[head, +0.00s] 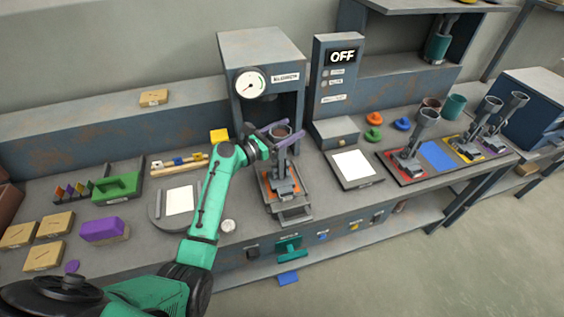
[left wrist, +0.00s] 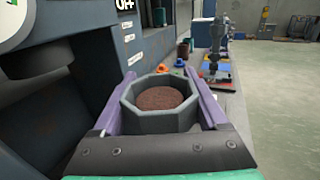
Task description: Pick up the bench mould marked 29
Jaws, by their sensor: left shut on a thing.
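A grey mould (head: 284,182) with a cup-like top stands on an orange pad at the front of the dark machine cabinet. I cannot read a 29 on it. My left gripper (head: 280,138) has its purple fingers shut on the mould's top. In the left wrist view, the left gripper (left wrist: 160,100) holds the eight-sided grey rim (left wrist: 158,122) between its fingers, with brown grainy material inside. Similar grey moulds stand at the right on a red mat (head: 405,177) and a yellow mat (head: 455,146). Their marks are not legible. My right gripper is not in view.
The machine cabinet (head: 262,48) with a dial rises behind the held mould. A control box (head: 335,95) reading OFF stands to its right. A white-topped plate (head: 354,168) lies right of it. Purple and green blocks and cardboard pieces lie at left. The front aisle floor is open.

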